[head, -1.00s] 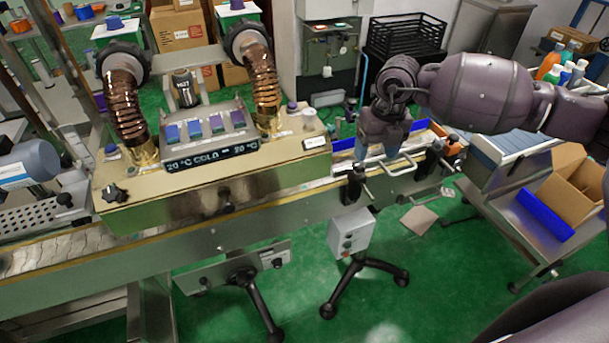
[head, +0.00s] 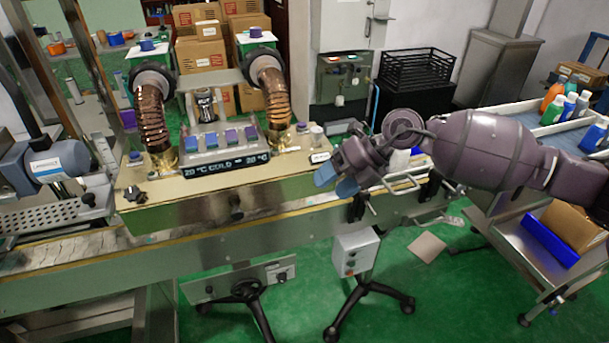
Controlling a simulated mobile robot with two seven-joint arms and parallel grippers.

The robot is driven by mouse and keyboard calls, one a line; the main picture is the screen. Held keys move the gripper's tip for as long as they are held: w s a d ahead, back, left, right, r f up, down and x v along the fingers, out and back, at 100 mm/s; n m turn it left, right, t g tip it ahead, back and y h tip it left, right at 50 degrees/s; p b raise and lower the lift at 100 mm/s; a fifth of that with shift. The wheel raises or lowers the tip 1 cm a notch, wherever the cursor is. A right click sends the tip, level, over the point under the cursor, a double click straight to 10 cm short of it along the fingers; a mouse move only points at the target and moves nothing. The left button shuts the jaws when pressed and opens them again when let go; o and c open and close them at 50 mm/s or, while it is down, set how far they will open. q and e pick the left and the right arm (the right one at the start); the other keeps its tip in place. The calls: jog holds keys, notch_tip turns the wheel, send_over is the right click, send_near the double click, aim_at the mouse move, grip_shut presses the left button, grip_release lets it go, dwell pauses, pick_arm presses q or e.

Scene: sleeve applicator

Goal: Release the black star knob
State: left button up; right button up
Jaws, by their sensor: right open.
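A black star-shaped knob (head: 133,194) stands on the left end of the gold-topped machine (head: 215,207) in the head view. I see nothing between the fingers. The gripper is well to the right of the star-shaped knob and not touching it. A black clamp handle (head: 358,206) is just right of and below the fingertips. My left gripper is out of view.
Two copper hoses (head: 152,125) rise from the machine beside a display panel (head: 225,167). A metal bar handle (head: 402,186) is right of my gripper. A grey control box (head: 355,252) stands on a floor stand below. A bottle cart (head: 560,150) is at right.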

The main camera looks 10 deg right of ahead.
jog(key=a+r+m+t+y+b, duration=0.1)
jog(key=a+r+m+t+y, duration=0.1)
jog(key=a+y, duration=0.4)
jog(key=shift+a+r+m+t+y, duration=0.25)
jog(key=shift+r+t, duration=0.25)
jog(key=shift+r, duration=0.35)
